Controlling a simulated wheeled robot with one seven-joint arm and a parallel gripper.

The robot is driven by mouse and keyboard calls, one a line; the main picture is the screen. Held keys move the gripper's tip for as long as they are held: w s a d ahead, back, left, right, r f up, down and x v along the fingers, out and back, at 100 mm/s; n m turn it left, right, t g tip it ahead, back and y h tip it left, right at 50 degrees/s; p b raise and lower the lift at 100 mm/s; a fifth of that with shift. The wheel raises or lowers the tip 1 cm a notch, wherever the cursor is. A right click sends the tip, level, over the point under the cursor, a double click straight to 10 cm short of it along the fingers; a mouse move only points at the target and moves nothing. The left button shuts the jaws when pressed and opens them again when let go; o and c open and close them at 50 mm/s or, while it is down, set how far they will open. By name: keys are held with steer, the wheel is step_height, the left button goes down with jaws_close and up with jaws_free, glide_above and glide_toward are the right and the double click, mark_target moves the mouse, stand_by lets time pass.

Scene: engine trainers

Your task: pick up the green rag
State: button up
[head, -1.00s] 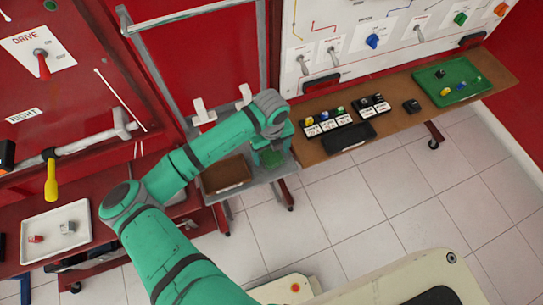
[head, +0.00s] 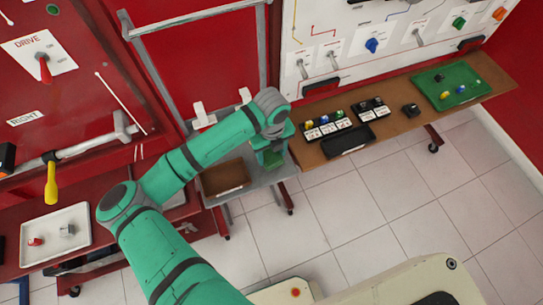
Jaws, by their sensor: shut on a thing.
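The green rag (head: 273,161) shows as a green patch at the end of my arm, over the small grey table in the head view. My gripper (head: 272,155) points down there and is shut on the rag. The wrist and green arm links hide most of the fingers and part of the rag. I cannot tell how far the rag is above the tabletop.
A brown box (head: 224,178) sits on the grey table (head: 262,178) just left of my gripper. A brown bench (head: 400,125) with labelled parts and a green tray (head: 474,90) stands to the right. A white tray (head: 55,234) lies at lower left. Tiled floor is open in front.

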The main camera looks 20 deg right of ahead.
mark_target(272, 156)
step_height(272, 156, up, 16)
stand_by(0.3)
steer(key=o, duration=0.5)
steer(key=shift+f, duration=0.1)
steer(key=c, duration=0.4)
steer(key=shift+d, duration=0.1)
